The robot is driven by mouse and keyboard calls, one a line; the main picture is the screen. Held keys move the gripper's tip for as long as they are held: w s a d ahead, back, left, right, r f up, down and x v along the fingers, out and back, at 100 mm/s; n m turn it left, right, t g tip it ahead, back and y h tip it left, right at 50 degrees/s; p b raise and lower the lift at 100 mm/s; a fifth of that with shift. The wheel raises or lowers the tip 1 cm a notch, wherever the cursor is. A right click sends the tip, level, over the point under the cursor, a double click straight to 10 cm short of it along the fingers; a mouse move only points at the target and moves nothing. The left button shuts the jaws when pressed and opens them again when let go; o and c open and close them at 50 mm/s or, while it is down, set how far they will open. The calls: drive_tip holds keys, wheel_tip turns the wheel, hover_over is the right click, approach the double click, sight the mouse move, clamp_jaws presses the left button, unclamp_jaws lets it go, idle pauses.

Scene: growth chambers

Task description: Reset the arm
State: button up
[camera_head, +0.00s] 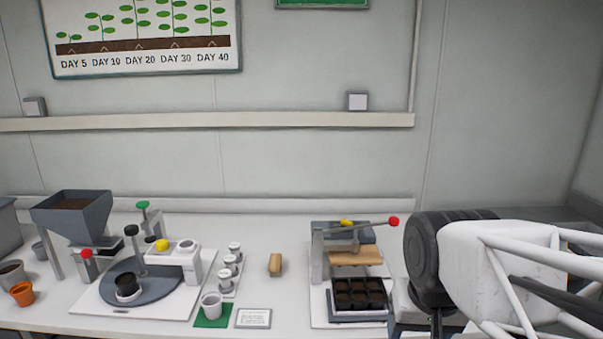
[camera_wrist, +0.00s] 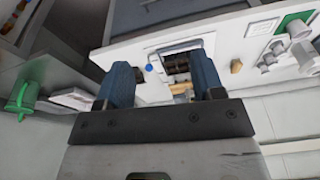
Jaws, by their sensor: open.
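My arm is at the right of the head view, in front of the bench's right end. In the head view my gripper is mostly hidden behind or below the arm, so its fingertips cannot be made out there. In the wrist view my gripper (camera_wrist: 163,75) shows two blue fingers spread apart, with nothing held between them. Through the gap, some way off, the seedling tray (camera_wrist: 176,64) with its dark cells shows. The same black tray (camera_head: 345,316) sits under the lever press in the head view.
The bench (camera_head: 285,317) carries a hopper (camera_head: 72,218), a round turntable (camera_head: 155,290), white cups, a white pot (camera_head: 211,305) on a green square, a wooden block (camera_head: 274,264), and a red-knobbed press lever (camera_head: 375,222) near my arm. A green watering can (camera_wrist: 22,98) stands left in the wrist view.

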drive_tip(key=shift+n, duration=0.5)
drive_tip(key=shift+s+d+f, duration=0.3)
drive_tip(key=shift+s+f, duration=0.2)
drive_tip(key=shift+s, duration=0.35)
drive_tip(key=shift+s+d+f, duration=0.3)
drive_tip(key=shift+s+f, duration=0.2)
drive_tip(key=shift+s, duration=0.3)
